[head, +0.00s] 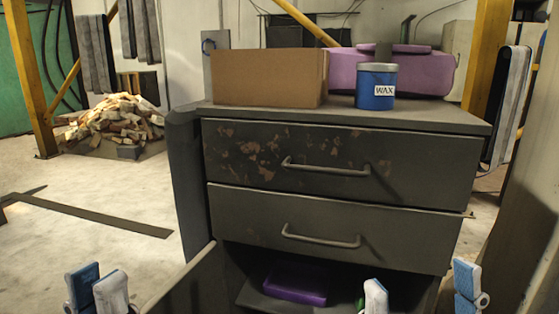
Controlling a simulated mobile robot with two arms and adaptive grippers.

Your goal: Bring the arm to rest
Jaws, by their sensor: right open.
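My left gripper (100,284) is at the bottom left edge, with two blue-and-white fingers close together. The view does not show whether they are open or shut, and nothing shows between them. My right gripper (420,287) is at the bottom right, its fingers spread wide and nothing held between them. It is in front of the open lower part of a dark cabinet (330,203). Both arms are mostly below the frame.
The cabinet has two shut drawers with handles; its lower door (190,285) stands open at the left. Inside lies a purple object (297,283). On top are a cardboard box (268,78), a wax tin (376,88) and a purple case (430,68). Floor at left is mostly clear.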

